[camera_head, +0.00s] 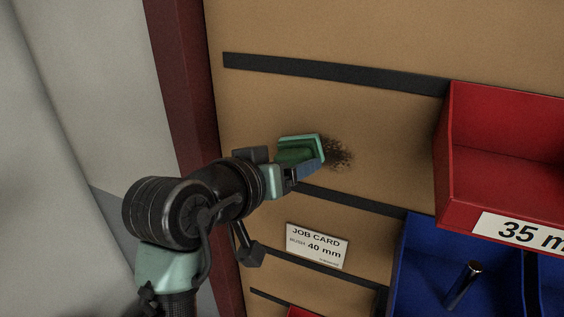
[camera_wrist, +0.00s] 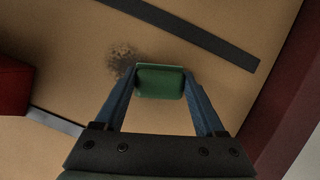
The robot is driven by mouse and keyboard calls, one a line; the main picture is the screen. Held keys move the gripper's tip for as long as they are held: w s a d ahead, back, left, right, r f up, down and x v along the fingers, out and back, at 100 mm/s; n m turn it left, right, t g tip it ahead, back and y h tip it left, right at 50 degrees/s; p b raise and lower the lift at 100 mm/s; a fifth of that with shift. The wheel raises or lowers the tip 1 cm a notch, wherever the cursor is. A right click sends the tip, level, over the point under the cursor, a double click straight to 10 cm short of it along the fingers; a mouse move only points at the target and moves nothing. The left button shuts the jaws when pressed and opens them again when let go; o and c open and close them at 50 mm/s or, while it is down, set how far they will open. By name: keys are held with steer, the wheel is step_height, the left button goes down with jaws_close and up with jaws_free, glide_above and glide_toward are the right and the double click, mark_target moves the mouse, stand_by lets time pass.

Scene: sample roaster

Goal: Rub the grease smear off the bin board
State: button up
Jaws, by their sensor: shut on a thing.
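The bin board (camera_head: 390,120) is a tan upright panel with dark rails. The grease smear (camera_head: 338,153) is a dark speckled patch on it, between two rails. It also shows in the wrist view (camera_wrist: 123,60), just beyond and to the left of the held block. My gripper (camera_head: 300,170) is shut on a green block-like pad (camera_head: 298,149), held between its blue fingers (camera_wrist: 160,100). In the head view the pad overlaps the smear's left edge. I cannot tell whether the pad touches the board. Part of the smear may be hidden behind the pad.
A red bin (camera_head: 500,150) labelled 35 m… hangs right of the smear. A blue bin (camera_head: 420,270) holding a metal cylinder (camera_head: 463,284) is below it. A job card (camera_head: 317,246) reading 40 mm is under the smear. A dark red post (camera_head: 183,100) edges the board's left. Bare board lies above the smear.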

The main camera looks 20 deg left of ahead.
steer(key=shift+d+p, duration=1.05)
steer(key=shift+d, duration=3.65)
steer(key=shift+w+a+p, duration=0.1)
steer(key=shift+a+p, duration=0.25)
steer(key=shift+a, duration=5.1)
steer(key=shift+r+p, duration=0.35)
steer(key=shift+r, duration=0.05)
steer(key=shift+d+p, duration=1.15)
steer(key=shift+d, duration=4.25)
steer(key=shift+a+f, duration=0.1)
steer(key=shift+a, duration=5.35)
